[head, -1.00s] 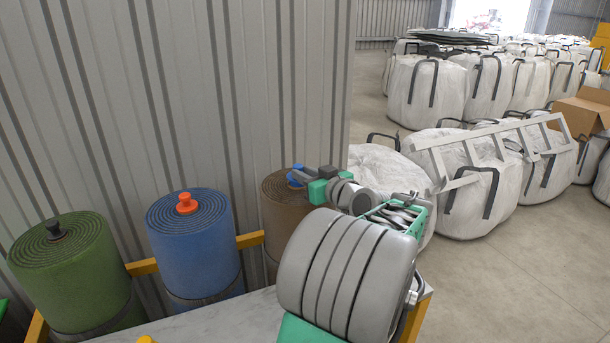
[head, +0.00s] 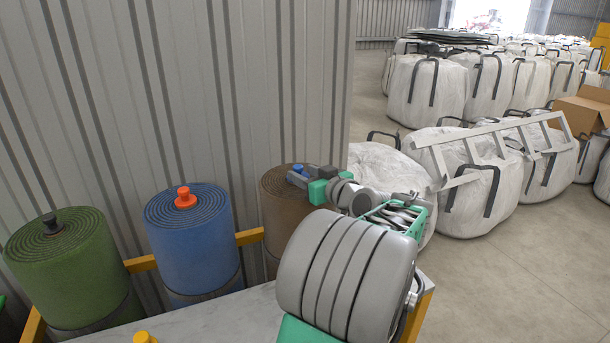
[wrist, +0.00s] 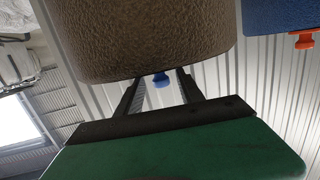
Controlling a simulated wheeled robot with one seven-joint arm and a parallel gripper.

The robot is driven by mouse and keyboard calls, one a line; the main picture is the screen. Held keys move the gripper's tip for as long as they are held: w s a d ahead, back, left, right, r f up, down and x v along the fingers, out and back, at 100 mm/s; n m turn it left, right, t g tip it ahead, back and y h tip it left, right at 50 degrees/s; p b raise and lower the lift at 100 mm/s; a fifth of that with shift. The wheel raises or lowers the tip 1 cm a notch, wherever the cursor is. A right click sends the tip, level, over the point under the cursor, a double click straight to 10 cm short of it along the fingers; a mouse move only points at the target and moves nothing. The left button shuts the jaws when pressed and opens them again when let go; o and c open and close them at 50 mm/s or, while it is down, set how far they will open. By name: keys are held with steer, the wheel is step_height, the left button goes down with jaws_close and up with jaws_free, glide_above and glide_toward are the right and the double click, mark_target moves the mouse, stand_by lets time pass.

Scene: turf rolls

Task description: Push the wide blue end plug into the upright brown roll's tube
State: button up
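The upright brown roll (head: 275,203) stands at the right end of the row, partly hidden behind my arm. The blue end plug (head: 297,168) is at its top, largely covered by my fingers. My gripper (head: 296,176) is over the roll's top. In the wrist view, which is upside down, the brown roll (wrist: 150,35) fills the upper middle. The blue plug (wrist: 161,79) projects from its top end between the two fingers of my gripper (wrist: 158,84), with a gap on each side. The fingers are apart. The tube mouth and the plug's seating are hidden.
A blue roll (head: 190,240) with an orange plug (head: 185,197) and a green roll (head: 68,270) with a dark plug (head: 52,223) stand to the left. A yellow rail (head: 249,237) runs behind. A ribbed metal wall (head: 190,90) stands close behind the rolls.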

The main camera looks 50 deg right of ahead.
steer(key=v, duration=0.7)
steer(key=shift+s+a, duration=0.15)
steer(key=shift+s, duration=0.2)
